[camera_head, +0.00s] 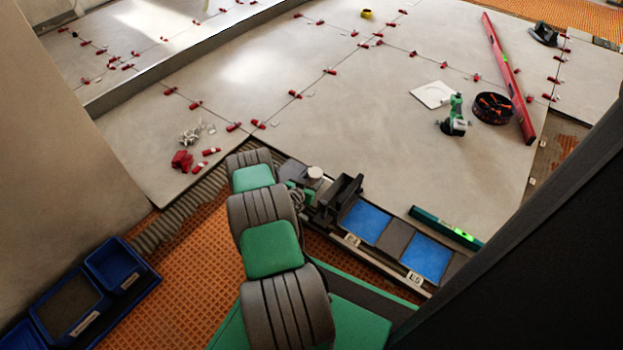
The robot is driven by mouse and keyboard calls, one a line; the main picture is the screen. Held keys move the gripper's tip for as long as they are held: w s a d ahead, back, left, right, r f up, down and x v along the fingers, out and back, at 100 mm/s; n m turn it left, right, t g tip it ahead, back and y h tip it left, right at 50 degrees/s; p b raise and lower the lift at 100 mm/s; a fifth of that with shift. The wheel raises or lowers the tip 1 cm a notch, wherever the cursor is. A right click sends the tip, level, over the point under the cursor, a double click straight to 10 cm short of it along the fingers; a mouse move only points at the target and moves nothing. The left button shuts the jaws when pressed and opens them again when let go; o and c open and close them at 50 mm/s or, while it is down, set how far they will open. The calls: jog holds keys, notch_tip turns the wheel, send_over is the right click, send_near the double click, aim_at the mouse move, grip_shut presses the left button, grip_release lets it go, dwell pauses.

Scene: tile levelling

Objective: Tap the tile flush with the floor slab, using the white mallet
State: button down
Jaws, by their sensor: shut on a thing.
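My gripper (336,198), dark and partly hidden by its own wrist, is low over the left end of a tile strip along the slab's front edge. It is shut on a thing. A small white round piece (315,173) shows beside it, probably the mallet's head; the handle is not clearly visible. Two blue tiles, one near my gripper (365,221) and one farther right (425,257), lie in the strip with a grey tile (395,239) between them. The pale floor slab (370,140) lies behind. I cannot tell which tile stands proud, or whether the mallet touches one.
A green level (445,227) lies by the strip's right end. A green tool (455,115), black bowl (493,107), white square (433,94) and long red level (508,75) lie on the slab. Red clips (182,160) lie left; blue trays (120,265) stand lower left.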

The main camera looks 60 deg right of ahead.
notch_tip(320, 180, down, 2)
jog(key=shift+f+b, duration=0.1)
jog(key=shift+b, duration=0.4)
notch_tip(320, 180, up, 5)
jog(key=p, duration=0.3)
jog(key=shift+f+p, duration=0.1)
jog(key=shift+p, duration=0.2)
jog(key=shift+f, duration=0.1)
notch_tip(320, 180, down, 6)
jog(key=b, duration=0.4)
jog(key=shift+f+b, duration=0.25)
jog(key=shift+b, duration=0.1)
jog(key=shift+r+p, duration=0.6)
jog(key=shift+r, duration=0.15)
notch_tip(320, 180, up, 5)
jog(key=p, duration=0.3)
jog(key=shift+p, duration=0.4)
jog(key=shift+f, duration=0.1)
